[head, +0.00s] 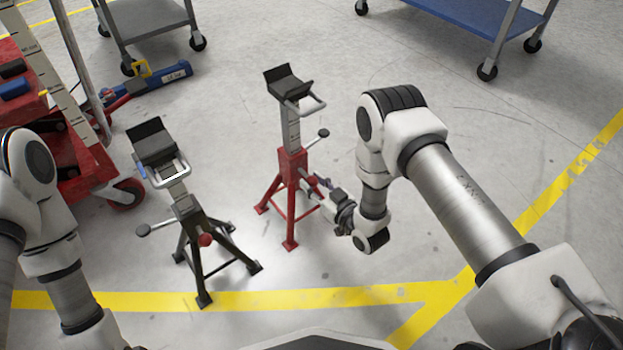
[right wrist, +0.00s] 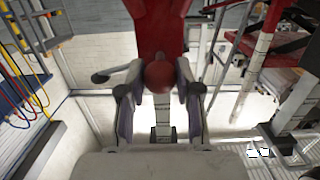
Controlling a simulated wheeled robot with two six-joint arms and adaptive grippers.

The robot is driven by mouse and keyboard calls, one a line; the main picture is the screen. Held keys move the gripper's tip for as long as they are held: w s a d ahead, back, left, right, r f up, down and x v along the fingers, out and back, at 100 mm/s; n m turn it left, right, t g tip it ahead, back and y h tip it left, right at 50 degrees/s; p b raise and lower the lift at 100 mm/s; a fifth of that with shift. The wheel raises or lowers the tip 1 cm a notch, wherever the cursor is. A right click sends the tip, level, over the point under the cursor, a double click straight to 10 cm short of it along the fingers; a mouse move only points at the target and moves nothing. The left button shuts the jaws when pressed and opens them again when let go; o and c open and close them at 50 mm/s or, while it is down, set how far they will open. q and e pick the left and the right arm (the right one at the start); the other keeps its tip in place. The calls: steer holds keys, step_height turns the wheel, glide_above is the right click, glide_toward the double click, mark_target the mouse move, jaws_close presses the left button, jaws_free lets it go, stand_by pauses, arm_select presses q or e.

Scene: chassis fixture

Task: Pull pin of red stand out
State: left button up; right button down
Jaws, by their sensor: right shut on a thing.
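The red stand (head: 291,165) stands upright on the floor near the middle of the head view, with a grey toothed post and a black saddle on top. Its pin has a round red knob (right wrist: 158,77), seen large in the right wrist view between my two fingers. My right gripper (head: 322,186) reaches the stand's right side, low on the red column, and is shut on the knob.
A black stand (head: 195,226) with its own red knob (head: 205,240) stands to the left. A red cart (head: 70,160), a blue jack (head: 165,77), a grey cart (head: 150,22) and a blue cart (head: 470,20) are further back.

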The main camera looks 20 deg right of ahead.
steer(key=shift+p+v, duration=0.8)
steer(key=shift+v, duration=0.75)
jaws_free()
steer(key=shift+f, duration=0.2)
steer(key=shift+s, duration=0.15)
steer(key=p+v, duration=0.4)
steer(key=v, duration=0.3)
steer(key=shift+s+d+f, duration=0.15)
steer(key=shift+s+f, duration=0.2)
steer(key=shift+s, duration=0.05)
